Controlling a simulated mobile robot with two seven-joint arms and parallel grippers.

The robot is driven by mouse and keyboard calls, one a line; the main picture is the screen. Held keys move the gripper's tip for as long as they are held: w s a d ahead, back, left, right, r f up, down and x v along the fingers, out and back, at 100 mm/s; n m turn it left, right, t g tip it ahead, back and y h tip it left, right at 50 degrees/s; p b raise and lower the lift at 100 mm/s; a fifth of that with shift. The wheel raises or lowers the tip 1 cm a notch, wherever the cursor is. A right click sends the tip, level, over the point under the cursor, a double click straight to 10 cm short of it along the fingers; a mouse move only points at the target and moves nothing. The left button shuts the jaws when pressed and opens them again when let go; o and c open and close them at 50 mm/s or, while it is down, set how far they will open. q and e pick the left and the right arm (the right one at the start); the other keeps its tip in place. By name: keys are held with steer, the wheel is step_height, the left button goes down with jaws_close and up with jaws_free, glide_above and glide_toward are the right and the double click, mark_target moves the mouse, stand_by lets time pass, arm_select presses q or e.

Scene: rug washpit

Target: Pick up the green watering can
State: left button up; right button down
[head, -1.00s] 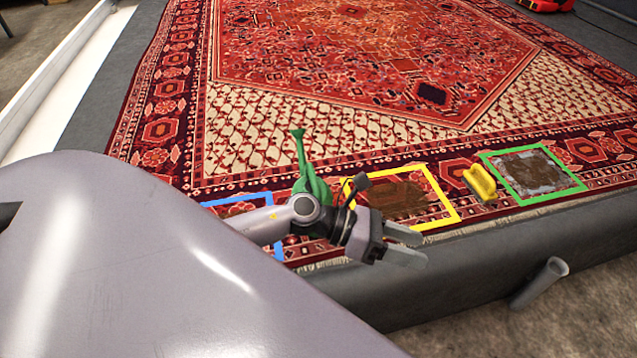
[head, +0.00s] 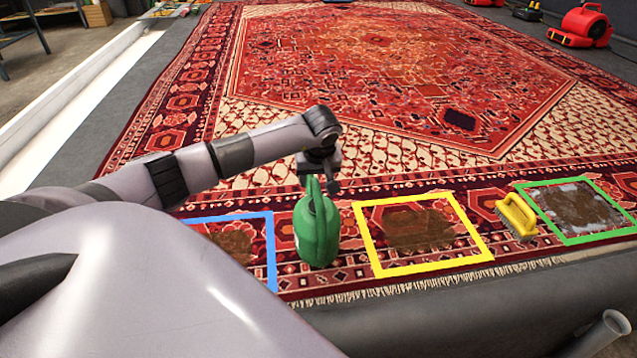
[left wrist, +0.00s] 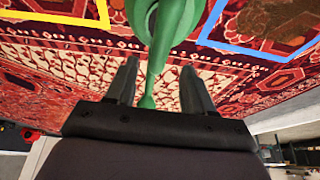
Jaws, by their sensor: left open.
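The green watering can (head: 317,235) stands upright on the patterned rug (head: 390,85), between the blue and yellow frames. My left gripper (head: 320,180) is at the top of the can in the head view, on its far side, with the fingertips partly hidden. In the left wrist view my left gripper (left wrist: 159,70) is open. The long thin spout of the can (left wrist: 176,22) shows between the two fingers, and the can's body lies beyond the fingertips. I cannot tell whether either finger touches it. My right gripper is not in view.
A blue frame (head: 271,250), a yellow frame (head: 374,255) and a green frame (head: 556,228) surround dark stains on the rug. A yellow brush (head: 517,214) lies between the yellow and green frames. Red blowers (head: 583,25) stand at the back right.

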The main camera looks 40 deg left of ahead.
mark_target(316, 184)
arm_select(q)
steer(key=x, duration=0.1)
steer(key=b+x, duration=0.1)
steer(key=x, duration=0.1)
steer(key=b+x, duration=0.1)
steer(key=x, duration=0.1)
steer(key=shift+d+f, duration=0.1)
steer(key=shift+d, duration=0.15)
jaws_close()
stand_by(1.0)
steer(key=shift+r, duration=0.2)
